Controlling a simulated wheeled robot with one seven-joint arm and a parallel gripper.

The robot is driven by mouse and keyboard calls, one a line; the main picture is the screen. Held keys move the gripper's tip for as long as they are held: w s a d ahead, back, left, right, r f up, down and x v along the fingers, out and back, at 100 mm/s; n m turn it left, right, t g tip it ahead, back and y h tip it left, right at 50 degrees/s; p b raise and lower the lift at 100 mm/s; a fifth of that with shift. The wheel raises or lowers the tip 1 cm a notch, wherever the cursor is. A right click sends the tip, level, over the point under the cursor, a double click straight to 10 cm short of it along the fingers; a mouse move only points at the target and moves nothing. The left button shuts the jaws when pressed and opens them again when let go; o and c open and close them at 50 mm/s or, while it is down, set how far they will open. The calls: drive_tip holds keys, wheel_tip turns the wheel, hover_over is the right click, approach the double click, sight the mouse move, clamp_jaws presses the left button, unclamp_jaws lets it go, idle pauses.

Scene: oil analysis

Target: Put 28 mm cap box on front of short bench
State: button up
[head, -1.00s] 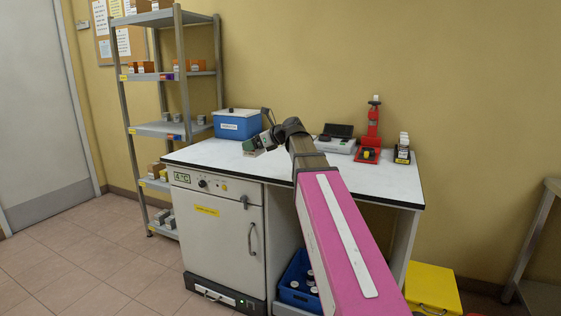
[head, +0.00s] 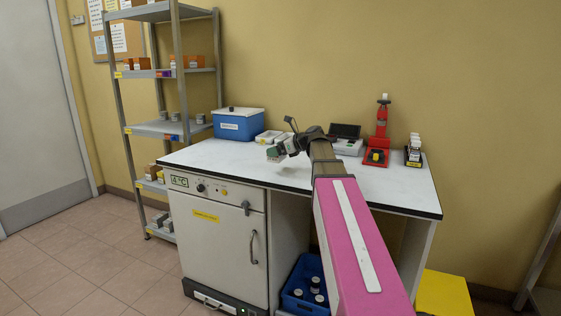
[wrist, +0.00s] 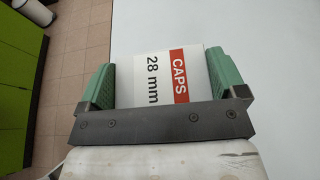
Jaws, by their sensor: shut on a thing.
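The white box (wrist: 150,78) with a red "CAPS" strip and "28 mm" lettering sits between my green-padded gripper fingers in the wrist view. My gripper (wrist: 162,72) is shut on it, one finger at each side. In the head view my gripper (head: 277,154) is over the middle-left of the white-topped bench (head: 215,157). The box is too small there to tell whether it touches the top. The wrist view shows the white surface (wrist: 270,60) beyond the box, with floor at the left.
A blue lidded box (head: 238,124), white tray (head: 268,136), grey instrument (head: 347,146), red device (head: 380,140) and small rack (head: 414,152) line the bench back. The bench's front strip looks clear. Shelving (head: 170,128) stands left; a blue crate (head: 297,290) is below.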

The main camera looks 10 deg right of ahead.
sight(284, 158)
drive_tip(key=shift+w+d+f, duration=0.25)
drive_tip(key=shift+d+f, duration=0.35)
drive_tip(key=shift+d, duration=0.15)
drive_tip(key=shift+f, duration=1.9)
drive_tip(key=o, duration=0.6)
drive_tip(key=shift+f, duration=0.1)
drive_tip(key=shift+o, duration=0.2)
drive_tip(key=v, duration=1.2)
